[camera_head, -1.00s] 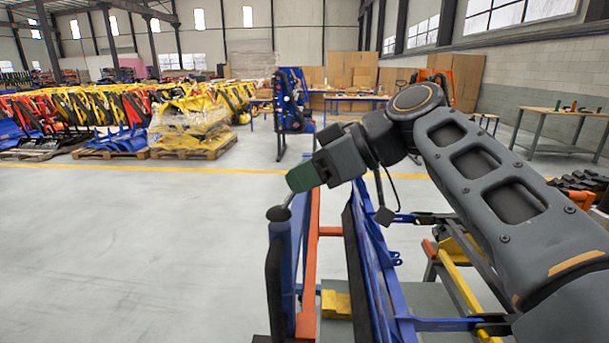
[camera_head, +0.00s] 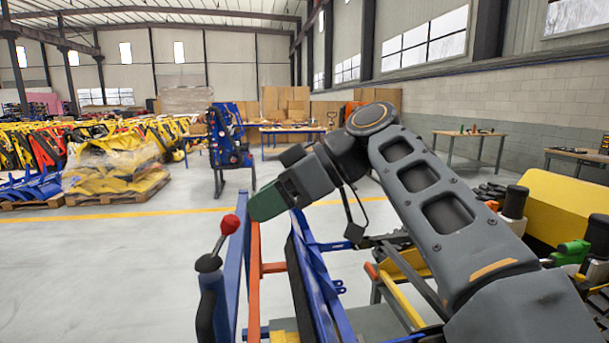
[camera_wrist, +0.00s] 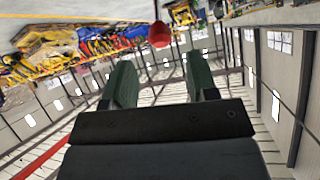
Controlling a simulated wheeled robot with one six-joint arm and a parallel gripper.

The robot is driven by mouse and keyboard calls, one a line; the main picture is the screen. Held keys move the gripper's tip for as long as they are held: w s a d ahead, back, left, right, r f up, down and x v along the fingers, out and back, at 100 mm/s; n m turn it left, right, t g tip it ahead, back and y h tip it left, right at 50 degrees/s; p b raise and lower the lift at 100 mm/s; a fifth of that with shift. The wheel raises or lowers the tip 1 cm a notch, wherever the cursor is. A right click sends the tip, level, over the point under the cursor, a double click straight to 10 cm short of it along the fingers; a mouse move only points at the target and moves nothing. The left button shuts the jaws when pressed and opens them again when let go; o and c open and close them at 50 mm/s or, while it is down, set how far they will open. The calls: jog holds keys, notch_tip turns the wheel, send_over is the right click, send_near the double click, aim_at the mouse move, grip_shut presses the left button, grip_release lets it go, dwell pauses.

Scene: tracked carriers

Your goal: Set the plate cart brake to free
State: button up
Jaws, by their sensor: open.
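The brake lever has a red ball knob (camera_head: 229,225) on a thin metal rod. The rod leans up and to the right from a dark pivot on a dark upright post (camera_head: 212,305) at the left end of the blue and orange cart frame (camera_head: 254,275). My gripper (camera_head: 254,207) has green fingers and is a little right of the knob in the head view, apart from it. In the wrist view my gripper (camera_wrist: 159,60) is open and empty, and the red knob (camera_wrist: 159,35) shows beyond the fingertips, in line with the gap.
Blue and orange bars run beneath my arm. A yellow part (camera_head: 575,205) and green and dark items stand at the right. A blue stand (camera_head: 228,140) is behind on the floor, and a wrapped pallet load (camera_head: 115,165) is at the left. The floor left of the cart is clear.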

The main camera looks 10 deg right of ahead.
jog(key=w+p+v, duration=0.1)
jog(key=v, duration=0.6)
jog(key=shift+s+d, duration=0.2)
jog(key=shift+s, duration=0.3)
jog(key=shift+r, duration=0.1)
jog(key=w+d+f+m+t+h+p, duration=0.1)
jog(key=w+d+f+m+t+h, duration=0.15)
jog(key=f+m, duration=0.55)
jog(key=w+d+f+m+t+h+p, duration=0.1)
jog(key=w+d+f+m+h, duration=0.25)
jog(key=f+m, duration=0.4)
jog(key=s+d+f+n+g+h+p, duration=0.1)
jog(key=s+f+h+p, duration=0.4)
jog(key=s+f, duration=0.7)
jog(key=shift+d+f+h+p, duration=0.3)
jog(key=shift+d+f+p, duration=0.25)
jog(key=shift+f+p, duration=0.2)
